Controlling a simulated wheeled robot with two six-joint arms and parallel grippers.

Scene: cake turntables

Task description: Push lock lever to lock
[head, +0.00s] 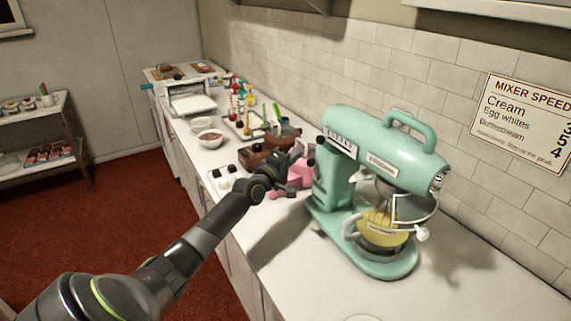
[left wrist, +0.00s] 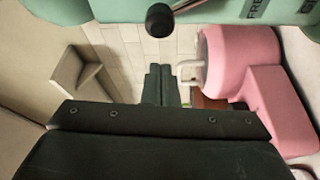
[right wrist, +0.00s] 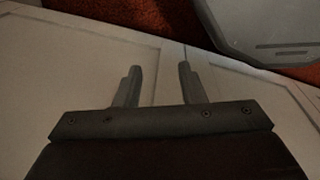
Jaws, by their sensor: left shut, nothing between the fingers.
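The mint-green stand mixer (head: 392,150) stands on the counter with a bowl of yellow mix under its head. In the left wrist view a black knob on a short lever (left wrist: 159,20) sticks out from the green body, just beyond my fingertips. I cannot tell whether they touch. My left gripper (left wrist: 160,72) is shut and empty, beside the mixer's rear. My right gripper (right wrist: 158,72) is open and empty, facing pale cabinet fronts, outside the head view.
A pink appliance (left wrist: 240,75) stands close to the right of my left fingers in the left wrist view. A bowl (head: 210,138), small bottles and trays crowd the counter farther back. The counter (head: 470,285) in front of the mixer is mostly clear. A sign hangs on the tiled wall.

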